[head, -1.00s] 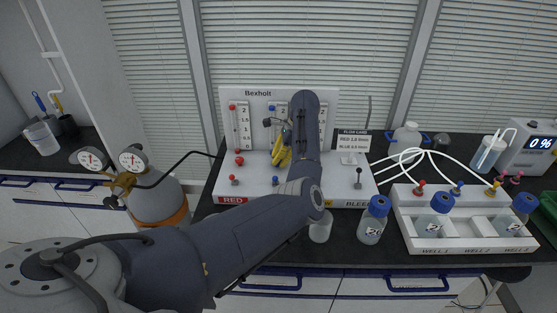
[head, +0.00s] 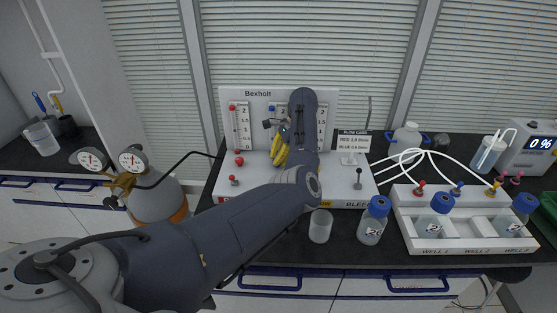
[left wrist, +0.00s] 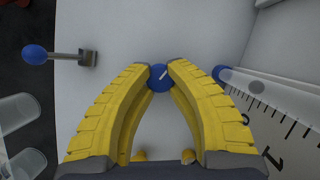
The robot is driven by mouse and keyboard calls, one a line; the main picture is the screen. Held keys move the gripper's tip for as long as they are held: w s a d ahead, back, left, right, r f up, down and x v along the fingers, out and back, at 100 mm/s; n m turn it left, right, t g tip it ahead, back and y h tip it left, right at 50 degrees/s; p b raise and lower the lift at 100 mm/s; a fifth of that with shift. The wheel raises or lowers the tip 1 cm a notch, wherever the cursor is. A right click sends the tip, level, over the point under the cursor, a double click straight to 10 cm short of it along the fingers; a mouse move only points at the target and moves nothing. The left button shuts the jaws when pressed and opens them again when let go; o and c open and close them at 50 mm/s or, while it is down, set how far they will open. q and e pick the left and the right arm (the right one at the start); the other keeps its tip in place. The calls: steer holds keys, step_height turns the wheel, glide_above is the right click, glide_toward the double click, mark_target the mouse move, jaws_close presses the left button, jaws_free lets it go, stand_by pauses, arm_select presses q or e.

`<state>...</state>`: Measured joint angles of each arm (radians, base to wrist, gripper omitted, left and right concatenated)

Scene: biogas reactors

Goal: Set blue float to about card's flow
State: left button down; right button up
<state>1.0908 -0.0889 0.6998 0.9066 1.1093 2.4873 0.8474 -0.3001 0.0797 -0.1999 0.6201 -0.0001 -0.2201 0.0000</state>
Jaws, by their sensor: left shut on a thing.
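My left gripper (head: 277,162) has yellow fingers and is at the middle meter of the white Bexholt panel (head: 262,94). In the left wrist view its fingertips (left wrist: 160,72) are shut on a round blue knob (left wrist: 160,78) with a white mark. Beside it lies a clear tube with a scale (left wrist: 275,108). A blue round part (left wrist: 222,73) shows at the tube's near end; I cannot tell whether it is the float. The flow card (head: 354,141) stands right of the panel with red and blue lines, its figures blurred. My right gripper is not in view.
A blue-tipped lever (left wrist: 35,54) is left of the knob in the wrist view. A red knob (head: 239,160) and red lever (head: 233,180) are left on the panel. A clear cup (head: 320,226) and blue-capped bottle (head: 373,220) stand in front. A gas cylinder (head: 155,190) is left.

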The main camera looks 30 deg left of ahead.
arm_select(q)
steer(key=c, duration=1.5)
jaws_free()
steer(key=shift+s+a, duration=0.15)
steer(key=shift+a, duration=0.05)
steer(key=o, duration=0.4)
steer(key=shift+d, duration=0.1)
steer(key=shift+o, duration=0.2)
steer(key=v, duration=1.2)
